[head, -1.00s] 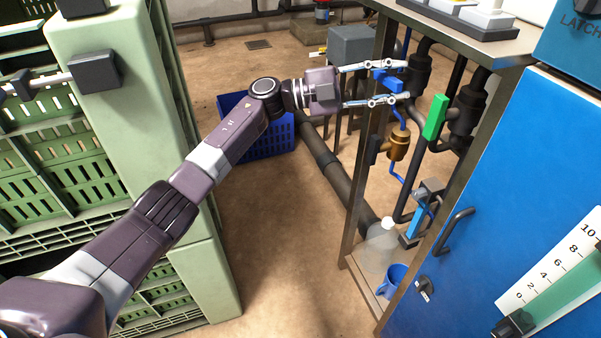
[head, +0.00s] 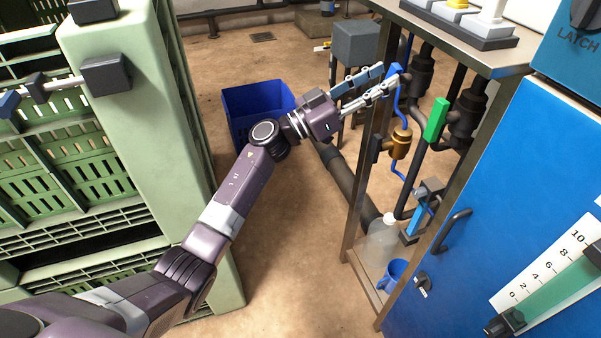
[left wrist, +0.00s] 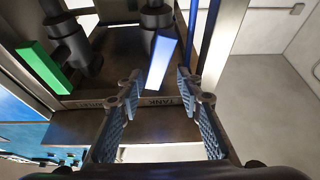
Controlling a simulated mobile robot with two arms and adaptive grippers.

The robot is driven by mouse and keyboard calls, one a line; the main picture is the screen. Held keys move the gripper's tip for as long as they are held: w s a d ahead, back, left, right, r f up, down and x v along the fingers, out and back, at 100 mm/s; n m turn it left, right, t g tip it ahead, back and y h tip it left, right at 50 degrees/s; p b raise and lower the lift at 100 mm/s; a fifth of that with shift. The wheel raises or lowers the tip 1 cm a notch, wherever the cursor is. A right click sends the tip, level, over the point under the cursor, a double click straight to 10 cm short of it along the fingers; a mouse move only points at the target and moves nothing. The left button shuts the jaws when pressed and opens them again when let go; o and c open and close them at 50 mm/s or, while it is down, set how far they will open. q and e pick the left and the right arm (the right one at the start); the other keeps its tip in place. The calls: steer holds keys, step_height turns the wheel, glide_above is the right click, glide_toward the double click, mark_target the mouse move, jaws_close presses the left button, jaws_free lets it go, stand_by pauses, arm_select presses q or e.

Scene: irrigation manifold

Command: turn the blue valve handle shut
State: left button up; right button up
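The blue valve handle (head: 394,76) stands near upright on the upper black valve, inside the metal frame. In the left wrist view the blue handle (left wrist: 161,62) runs lengthwise, slightly tilted, just beyond the fingertips and between their lines. My left gripper (head: 388,78) reaches to the handle from the left, with its fingers one above the other and rolled at a slant. In the left wrist view the left gripper (left wrist: 158,88) has its two fingers well apart, with gaps on both sides of the handle. My right gripper is in neither view.
A green handle (head: 436,119) is on the neighbouring black valve. A brass valve (head: 399,144) and a lower light-blue lever (head: 416,217) are below. The frame's metal post (head: 362,170) stands close to my gripper. A jug (head: 382,243) and blue mug (head: 392,275) sit low.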

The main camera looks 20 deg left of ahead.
arm_select(q)
steer(key=a+f+n+t+y+p, duration=0.2)
steer(key=a+f+n+t+y, duration=0.4)
steer(key=a+f+y, duration=0.3)
steer(key=s+a+f+n+g+y+p, duration=0.1)
steer(key=a+f+n+y, duration=0.1)
steer(key=f, duration=0.8)
steer(key=s+a+f+n+g+y+p, duration=0.1)
steer(key=a+f, duration=0.4)
steer(key=f, duration=0.5)
steer(key=shift+s+n+g+y+p, duration=0.45)
steer(key=shift+s+y, duration=0.3)
steer(key=shift+y, duration=0.45)
